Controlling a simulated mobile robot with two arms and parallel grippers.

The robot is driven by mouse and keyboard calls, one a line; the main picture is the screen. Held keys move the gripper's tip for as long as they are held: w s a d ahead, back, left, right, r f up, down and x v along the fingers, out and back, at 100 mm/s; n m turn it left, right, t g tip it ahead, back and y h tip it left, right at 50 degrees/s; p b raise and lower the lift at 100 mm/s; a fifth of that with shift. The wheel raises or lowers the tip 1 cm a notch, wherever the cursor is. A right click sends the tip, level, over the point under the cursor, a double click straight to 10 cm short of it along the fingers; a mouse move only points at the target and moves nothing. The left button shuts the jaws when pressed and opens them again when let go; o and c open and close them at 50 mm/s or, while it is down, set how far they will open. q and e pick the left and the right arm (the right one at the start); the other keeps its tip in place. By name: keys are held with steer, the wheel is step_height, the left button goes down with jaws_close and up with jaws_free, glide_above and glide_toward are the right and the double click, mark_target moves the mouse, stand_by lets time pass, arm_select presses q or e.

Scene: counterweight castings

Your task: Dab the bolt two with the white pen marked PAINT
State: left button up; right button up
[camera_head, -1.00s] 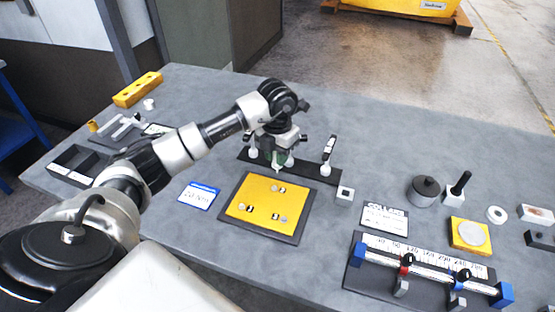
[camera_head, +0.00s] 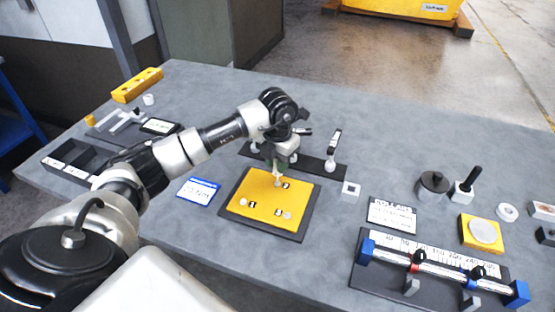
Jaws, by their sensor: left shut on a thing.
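A yellow plate (camera_head: 262,205) on a dark base carries several small pale bolts, each beside a small black-and-white label too small to read. One bolt (camera_head: 243,201) is at the left and one (camera_head: 287,215) at the lower right. My left gripper (camera_head: 278,163) is above the plate's far part, shut on a slim pen (camera_head: 277,177) pointing down. The pen's low end is at or just above the far bolt, which it mostly hides; I cannot tell whether they touch. The pen's marking is hidden. My right gripper is not in view.
Behind the gripper, a dark rack (camera_head: 312,163) holds a standing pen (camera_head: 333,150) at its right. A blue-edged card (camera_head: 198,191) lies left of the plate, a small white block (camera_head: 351,189) right. A scale fixture (camera_head: 440,268) fills the front right.

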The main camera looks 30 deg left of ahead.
arm_select(q)
steer(key=shift+f, duration=0.1)
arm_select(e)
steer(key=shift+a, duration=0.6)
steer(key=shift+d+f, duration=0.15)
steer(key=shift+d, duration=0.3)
arm_select(q)
steer(key=shift+f+b, duration=0.4)
steer(key=shift+b, duration=0.1)
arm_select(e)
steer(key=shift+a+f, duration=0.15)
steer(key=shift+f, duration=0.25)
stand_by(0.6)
arm_select(q)
steer(key=shift+s+f, duration=0.1)
stand_by(1.2)
steer(key=shift+r+p, duration=1.9)
steer(key=shift+r, duration=1.2)
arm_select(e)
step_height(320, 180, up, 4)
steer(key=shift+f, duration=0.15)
